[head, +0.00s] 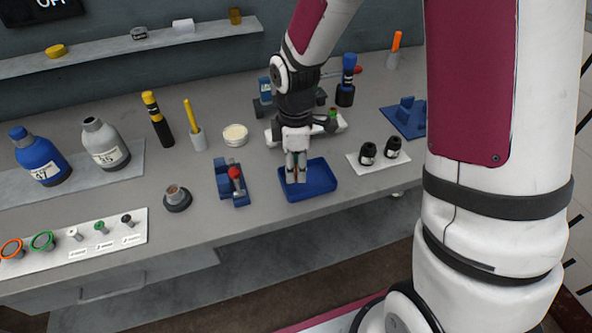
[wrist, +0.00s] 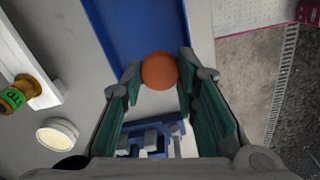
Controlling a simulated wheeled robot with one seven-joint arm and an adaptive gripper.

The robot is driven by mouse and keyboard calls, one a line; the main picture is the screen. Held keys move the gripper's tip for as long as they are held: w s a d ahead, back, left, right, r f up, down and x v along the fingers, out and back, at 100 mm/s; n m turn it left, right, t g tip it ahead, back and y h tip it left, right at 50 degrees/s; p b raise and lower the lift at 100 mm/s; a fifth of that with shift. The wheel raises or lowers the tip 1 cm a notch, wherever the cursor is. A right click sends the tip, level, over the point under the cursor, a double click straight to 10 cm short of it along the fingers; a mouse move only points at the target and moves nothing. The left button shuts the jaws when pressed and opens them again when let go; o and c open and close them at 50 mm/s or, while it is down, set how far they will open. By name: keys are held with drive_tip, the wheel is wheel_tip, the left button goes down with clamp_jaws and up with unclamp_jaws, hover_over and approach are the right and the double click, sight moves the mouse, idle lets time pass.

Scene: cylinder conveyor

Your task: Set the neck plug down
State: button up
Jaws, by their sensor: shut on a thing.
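The neck plug (wrist: 159,71) shows in the wrist view as a round orange-brown end between my fingertips; the rest of it is hidden. My gripper (head: 296,177) is shut on it and points down over the shallow blue tray (head: 322,188). In the wrist view, my gripper (wrist: 160,75) has a finger on each side of the plug, with the blue tray (wrist: 112,32) beyond. The tray looks empty apart from what the gripper covers. I cannot tell whether the plug touches the tray floor.
A blue fixture with a red knob (head: 235,174) stands just left of the tray. A round white dish (head: 235,135) and a grey bottle (head: 104,144) stand farther left. The bench's front edge is close.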

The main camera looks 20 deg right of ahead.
sight(296, 165)
drive_tip(key=shift+w+d+f, duration=0.1)
drive_tip(key=shift+w+d, duration=0.2)
drive_tip(key=shift+w, duration=0.3)
drive_tip(key=shift+f, duration=1.7)
drive_tip(key=shift+f, duration=0.15)
drive_tip(key=o, duration=0.5)
